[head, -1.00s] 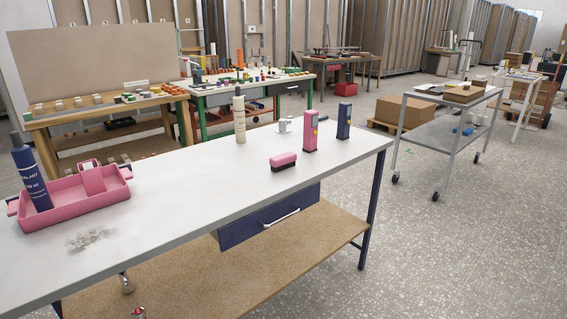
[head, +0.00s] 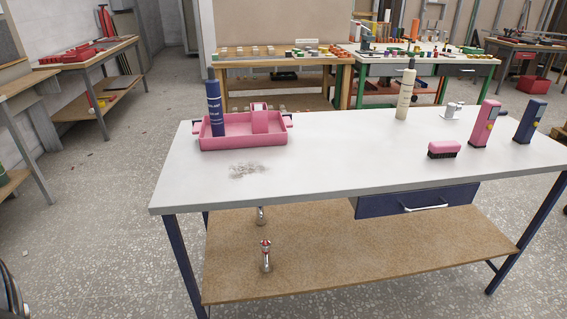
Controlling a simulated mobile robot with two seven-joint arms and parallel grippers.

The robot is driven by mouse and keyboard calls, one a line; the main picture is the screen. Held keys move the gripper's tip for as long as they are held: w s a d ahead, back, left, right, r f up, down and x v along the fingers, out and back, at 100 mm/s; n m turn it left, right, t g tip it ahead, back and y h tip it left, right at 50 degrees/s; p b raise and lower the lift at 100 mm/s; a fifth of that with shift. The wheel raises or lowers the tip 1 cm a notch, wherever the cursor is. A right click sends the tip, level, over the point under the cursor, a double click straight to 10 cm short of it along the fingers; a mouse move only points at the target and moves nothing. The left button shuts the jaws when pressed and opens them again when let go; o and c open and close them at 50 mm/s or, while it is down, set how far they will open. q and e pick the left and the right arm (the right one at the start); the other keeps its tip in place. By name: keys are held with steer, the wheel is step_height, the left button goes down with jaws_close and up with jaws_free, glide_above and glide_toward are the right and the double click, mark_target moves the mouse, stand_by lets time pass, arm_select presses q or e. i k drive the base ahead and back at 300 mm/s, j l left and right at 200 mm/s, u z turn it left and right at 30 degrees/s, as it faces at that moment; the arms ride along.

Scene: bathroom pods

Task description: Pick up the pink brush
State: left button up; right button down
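The pink brush (head: 444,148) lies on the right half of the white-topped table, with its dark bristles facing down. It sits just left of a pink upright device (head: 484,124) and apart from it. Neither gripper can be made out in the head view, so nothing is seen holding the brush.
On the same table (head: 330,165) are a pink tray (head: 245,140) with a dark blue tube (head: 214,108), grey debris (head: 249,170), a cream bottle (head: 405,92), a white cup (head: 452,110) and a blue device (head: 529,121). A drawer (head: 415,201) hangs below. Floor in front is clear.

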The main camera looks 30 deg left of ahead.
mark_target(441, 150)
steer(key=u, duration=0.7)
steer(key=i+l+u, duration=0.1)
steer(key=l+u, duration=0.2)
steer(key=u, duration=0.2)
steer(key=l+u, duration=0.7)
steer(key=l, duration=0.15)
steer(key=l+u, duration=0.25)
steer(key=l, duration=0.15)
steer(key=l+u, duration=0.1)
steer(key=l, duration=0.35)
steer(key=k+l+u, duration=0.1)
steer(key=l, duration=0.35)
steer(key=k, duration=0.05)
